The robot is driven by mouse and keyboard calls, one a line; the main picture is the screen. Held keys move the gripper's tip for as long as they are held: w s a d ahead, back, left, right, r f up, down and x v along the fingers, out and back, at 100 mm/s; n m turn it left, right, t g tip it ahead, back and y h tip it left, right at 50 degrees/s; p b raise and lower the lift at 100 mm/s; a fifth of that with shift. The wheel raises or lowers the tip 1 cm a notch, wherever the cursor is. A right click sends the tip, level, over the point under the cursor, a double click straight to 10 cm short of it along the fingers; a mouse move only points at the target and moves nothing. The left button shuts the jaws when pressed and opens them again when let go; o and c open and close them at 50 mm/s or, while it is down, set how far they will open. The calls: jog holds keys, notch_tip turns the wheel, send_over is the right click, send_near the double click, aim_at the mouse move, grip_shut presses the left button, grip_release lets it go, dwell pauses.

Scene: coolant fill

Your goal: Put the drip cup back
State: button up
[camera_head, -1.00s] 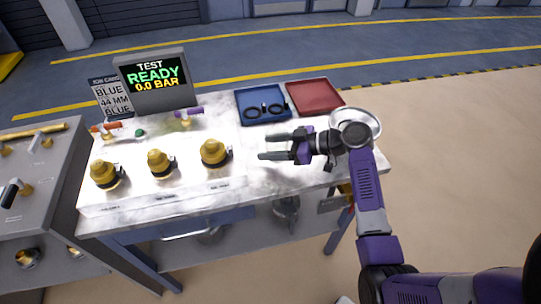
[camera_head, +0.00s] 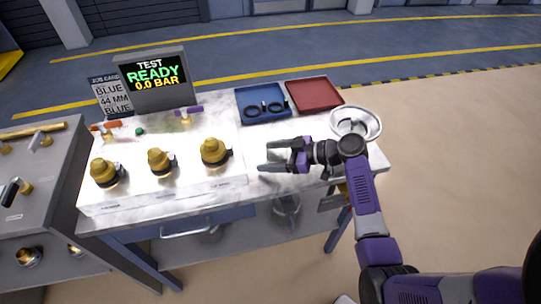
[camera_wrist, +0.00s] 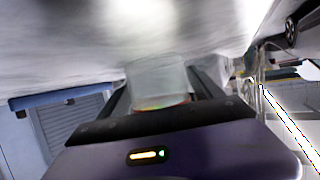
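My gripper (camera_head: 264,156) is over the front right part of the bench, its fingers pointing left and spread apart. In the wrist view, a clear, see-through cup (camera_wrist: 158,78), seemingly the drip cup, stands between the two fingers and fills the gap. Its near end shows a coloured edge close to my palm. The fingers appear to be closed on its sides. In the head view the cup can hardly be made out against the pale bench top.
Several yellow-capped fittings (camera_head: 160,162) stand on the white block left of my gripper. A blue tray (camera_head: 244,112) with black rings and a red tray (camera_head: 315,95) lie behind it. A round metal bowl (camera_head: 374,130) is at the right. The test display (camera_head: 155,82) stands at the back left.

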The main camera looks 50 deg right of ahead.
jog(key=shift+r, duration=0.1)
jog(key=shift+b+v, duration=0.65)
jog(key=shift+v, duration=3.05)
